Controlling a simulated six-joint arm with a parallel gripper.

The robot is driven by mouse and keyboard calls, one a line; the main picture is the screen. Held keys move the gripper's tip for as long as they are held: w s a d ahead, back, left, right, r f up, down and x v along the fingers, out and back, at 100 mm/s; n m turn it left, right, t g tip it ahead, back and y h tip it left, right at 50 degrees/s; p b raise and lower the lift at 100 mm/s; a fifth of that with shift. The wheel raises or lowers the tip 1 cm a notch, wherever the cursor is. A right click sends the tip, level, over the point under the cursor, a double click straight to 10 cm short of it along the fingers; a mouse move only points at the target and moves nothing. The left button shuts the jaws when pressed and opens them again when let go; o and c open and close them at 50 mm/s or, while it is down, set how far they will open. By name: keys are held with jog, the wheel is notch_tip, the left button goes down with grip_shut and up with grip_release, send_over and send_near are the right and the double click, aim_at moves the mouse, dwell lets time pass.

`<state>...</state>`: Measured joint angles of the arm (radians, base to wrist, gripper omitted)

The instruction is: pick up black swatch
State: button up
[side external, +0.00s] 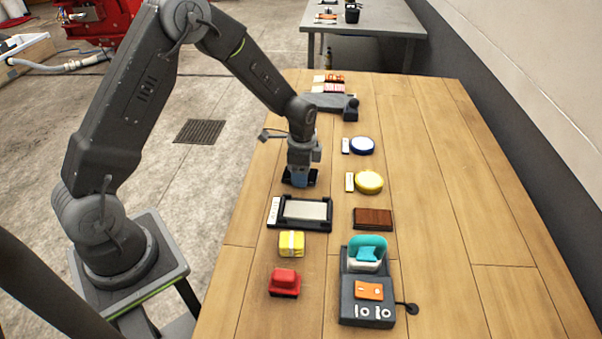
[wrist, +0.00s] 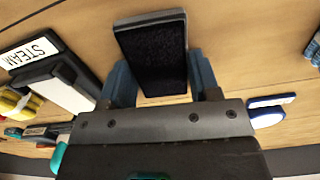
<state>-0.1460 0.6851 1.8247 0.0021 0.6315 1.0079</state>
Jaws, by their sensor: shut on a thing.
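The black swatch (wrist: 153,55) is a dark, textured rectangle with a grey edge. It sits between the two blue fingers of my gripper (wrist: 160,85) in the wrist view, and the gripper is shut on it. In the side view my gripper (side external: 298,178) points down low over the wooden table, beyond the framed pad, and the dark swatch (side external: 313,178) shows only in part at the fingertips. I cannot tell whether the swatch touches the table.
A black-framed pad (side external: 280,222) labelled STEAM (wrist: 30,52) lies close by. A yellow bundle (side external: 291,244) and red block (side external: 284,282) are nearer. The table's right side is clear.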

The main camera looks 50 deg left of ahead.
jog(key=shift+r, duration=0.5)
jog(key=r, duration=0.3)
jog(key=shift+s+a+r, duration=0.2)
jog(key=shift+a+r, duration=0.2)
jog(key=s+a+r, duration=0.6)
jog(key=a, duration=0.2)
send_over(307, 209)
jog(key=shift+f+n, duration=0.4)
jog(key=shift+f, duration=3.4)
jog(key=shift+f, duration=0.45)
